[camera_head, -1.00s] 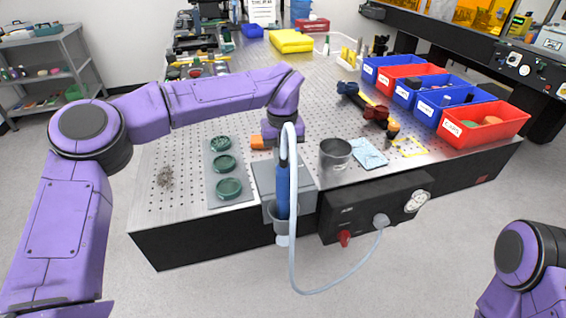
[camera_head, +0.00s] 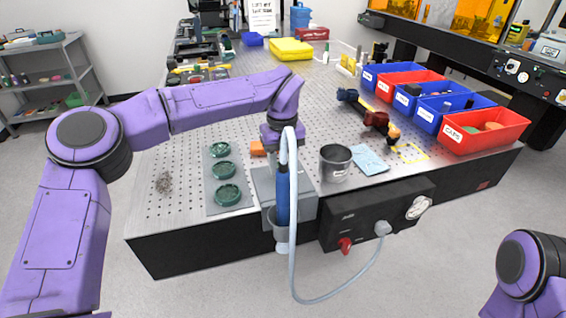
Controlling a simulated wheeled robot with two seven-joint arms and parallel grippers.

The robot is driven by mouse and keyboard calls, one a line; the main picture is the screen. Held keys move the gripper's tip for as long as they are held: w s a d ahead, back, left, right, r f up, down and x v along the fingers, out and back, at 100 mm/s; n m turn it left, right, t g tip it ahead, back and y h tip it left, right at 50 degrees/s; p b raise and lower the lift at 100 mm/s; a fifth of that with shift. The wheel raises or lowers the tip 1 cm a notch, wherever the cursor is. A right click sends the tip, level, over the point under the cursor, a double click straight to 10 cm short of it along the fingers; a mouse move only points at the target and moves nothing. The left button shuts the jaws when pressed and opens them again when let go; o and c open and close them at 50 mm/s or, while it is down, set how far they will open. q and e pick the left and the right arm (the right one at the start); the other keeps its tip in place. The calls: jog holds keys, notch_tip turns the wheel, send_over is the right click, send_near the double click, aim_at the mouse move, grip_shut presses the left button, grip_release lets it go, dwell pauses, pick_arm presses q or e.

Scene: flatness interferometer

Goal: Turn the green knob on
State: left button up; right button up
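No knob that is plainly green can be made out. A red knob (camera_head: 345,245) sits on the front of a black control box (camera_head: 365,218) under the bench edge. Three round dark green pieces (camera_head: 224,169) lie in a row on a grey plate (camera_head: 233,209). My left gripper (camera_head: 272,147) points down over the bench, behind the pale hose and right of a small orange block (camera_head: 257,148). Its fingertips are hidden or too small to judge. My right arm shows only at the lower right; its gripper is out of view.
A pale hose (camera_head: 293,220) loops from a blue-handled tool (camera_head: 282,200) to the black box. A metal cup (camera_head: 335,163), blue cloth (camera_head: 370,160) and red bin (camera_head: 485,130) stand on the perforated bench (camera_head: 165,215). A gauge (camera_head: 418,207) is at the box's right.

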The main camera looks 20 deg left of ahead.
pick_arm(q)
jog(key=shift+f, duration=0.1)
notch_tip(320, 180, up, 11)
jog(key=shift+f, duration=0.2)
dwell(0.4)
